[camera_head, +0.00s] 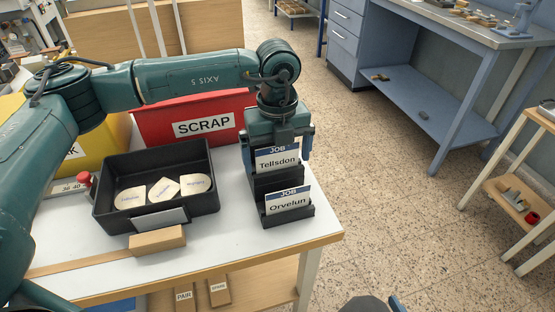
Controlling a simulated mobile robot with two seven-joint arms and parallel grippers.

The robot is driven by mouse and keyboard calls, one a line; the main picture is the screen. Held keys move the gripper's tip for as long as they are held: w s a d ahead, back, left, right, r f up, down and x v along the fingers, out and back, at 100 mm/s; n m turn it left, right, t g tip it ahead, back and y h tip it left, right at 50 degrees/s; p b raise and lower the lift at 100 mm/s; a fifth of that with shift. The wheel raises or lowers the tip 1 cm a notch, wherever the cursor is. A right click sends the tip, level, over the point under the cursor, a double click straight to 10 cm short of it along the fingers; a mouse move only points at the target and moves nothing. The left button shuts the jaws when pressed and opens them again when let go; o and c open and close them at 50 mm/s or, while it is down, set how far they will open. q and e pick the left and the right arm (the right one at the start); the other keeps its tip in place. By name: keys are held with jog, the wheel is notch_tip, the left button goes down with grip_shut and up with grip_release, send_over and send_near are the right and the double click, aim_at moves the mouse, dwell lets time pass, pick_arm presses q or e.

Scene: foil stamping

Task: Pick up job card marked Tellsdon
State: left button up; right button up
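The job card marked Tellsdon (277,160) stands upright in the rear slot of a black stepped card holder (290,219) at the right end of the white table. A second job card, marked Orvelun (288,200), stands in the front slot. My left gripper (278,148) points down from above at the Tellsdon card. Its fingers are apart, one near each side edge of the card, and I see no clear grip on it. The card's top edge is close under the gripper body. My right gripper is not in view.
A black tray (107,212) with several cream labelled pieces lies left of the holder. Behind it are a red SCRAP bin (160,125) and a yellow bin (108,140). A wooden block (157,240) lies in front. Open floor and a blue workbench (440,110) are to the right.

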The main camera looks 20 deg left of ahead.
pick_arm(q)
jog(key=c, duration=0.8)
jog(key=shift+c, duration=0.2)
